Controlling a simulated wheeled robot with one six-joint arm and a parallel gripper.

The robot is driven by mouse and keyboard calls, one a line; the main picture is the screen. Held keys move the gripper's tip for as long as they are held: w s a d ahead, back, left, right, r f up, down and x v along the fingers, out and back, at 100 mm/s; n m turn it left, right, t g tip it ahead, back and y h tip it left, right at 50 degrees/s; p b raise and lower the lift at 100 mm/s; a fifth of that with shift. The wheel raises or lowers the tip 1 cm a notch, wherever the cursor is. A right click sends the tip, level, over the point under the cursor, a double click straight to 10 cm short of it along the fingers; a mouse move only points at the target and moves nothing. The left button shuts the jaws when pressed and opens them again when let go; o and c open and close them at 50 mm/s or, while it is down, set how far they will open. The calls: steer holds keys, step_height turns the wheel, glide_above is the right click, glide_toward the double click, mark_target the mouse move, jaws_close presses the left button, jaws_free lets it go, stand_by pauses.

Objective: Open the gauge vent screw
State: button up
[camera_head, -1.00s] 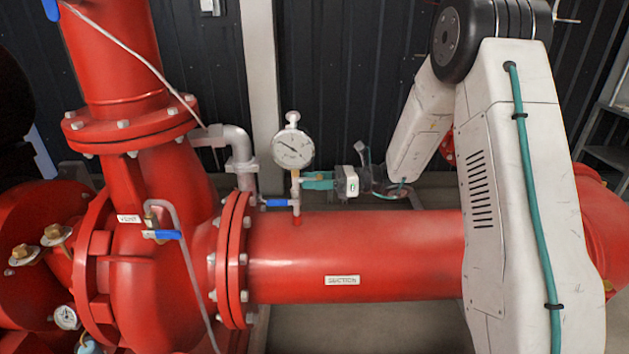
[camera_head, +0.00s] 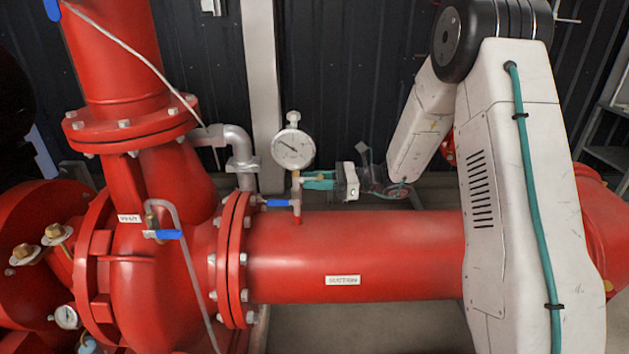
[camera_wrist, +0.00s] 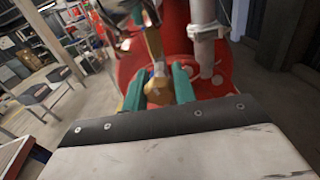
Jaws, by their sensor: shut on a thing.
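The pressure gauge (camera_head: 293,149) stands upright on a thin stem above the red suction pipe. My gripper (camera_head: 306,181) comes from the right at the stem, just below the gauge, with its teal fingers at a small fitting there. In the wrist view the fingers (camera_wrist: 157,88) close around a brass-coloured screw-like piece (camera_wrist: 158,92), which I take to be the gauge vent screw. The fingers hide most of the screw in the head view. A blue valve handle (camera_head: 280,203) sits on the stem below the fingers.
The red suction pipe (camera_head: 400,252) runs just below my gripper. A flanged red pump casing (camera_head: 150,290) stands at left, with another blue-handled valve (camera_head: 163,235). A grey pipe elbow (camera_head: 240,147) rises left of the gauge. Dark wall panels lie behind.

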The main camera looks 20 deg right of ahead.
steer(key=n, duration=0.4)
steer(key=shift+n, duration=0.3)
steer(key=n, duration=0.3)
steer(key=shift+n, duration=0.4)
steer(key=n, duration=1)
steer(key=shift+n, duration=0.4)
steer(key=n, duration=0.8)
steer(key=shift+n, duration=2.1)
steer(key=shift+f, duration=0.1)
